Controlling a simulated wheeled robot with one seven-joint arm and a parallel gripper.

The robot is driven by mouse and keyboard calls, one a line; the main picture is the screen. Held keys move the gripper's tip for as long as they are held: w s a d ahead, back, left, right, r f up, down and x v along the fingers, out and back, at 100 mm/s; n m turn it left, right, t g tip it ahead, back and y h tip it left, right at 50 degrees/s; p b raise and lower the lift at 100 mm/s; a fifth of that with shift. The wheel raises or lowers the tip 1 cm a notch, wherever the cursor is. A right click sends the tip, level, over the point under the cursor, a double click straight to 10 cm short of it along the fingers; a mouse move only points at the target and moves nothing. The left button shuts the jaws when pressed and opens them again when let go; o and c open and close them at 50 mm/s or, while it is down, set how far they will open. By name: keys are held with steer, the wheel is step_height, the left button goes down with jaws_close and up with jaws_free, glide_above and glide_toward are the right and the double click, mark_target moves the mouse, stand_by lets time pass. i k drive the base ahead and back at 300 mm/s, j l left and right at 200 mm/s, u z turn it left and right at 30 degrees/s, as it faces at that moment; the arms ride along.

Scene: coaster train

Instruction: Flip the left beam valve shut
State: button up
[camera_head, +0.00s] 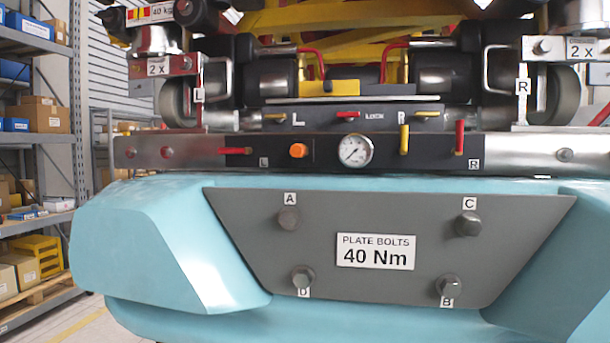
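The left beam valve is a red lever (236,151) on the dark panel of the metal beam (190,152), beside a small L label (264,161). Its lever lies level, pointing left and right. The right beam valve, a red lever (459,138) beside an R label (475,164), stands upright. My gripper is not in view, and nothing touches the left lever.
An orange knob (298,150), a round gauge (355,150) and an upright yellow lever (404,139) share the beam. A grey bolt plate (250,235) on a light blue body (150,240) lies below. Shelves (45,150) stand at left.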

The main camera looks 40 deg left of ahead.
mark_target(221, 150)
steer(key=u, duration=1.85)
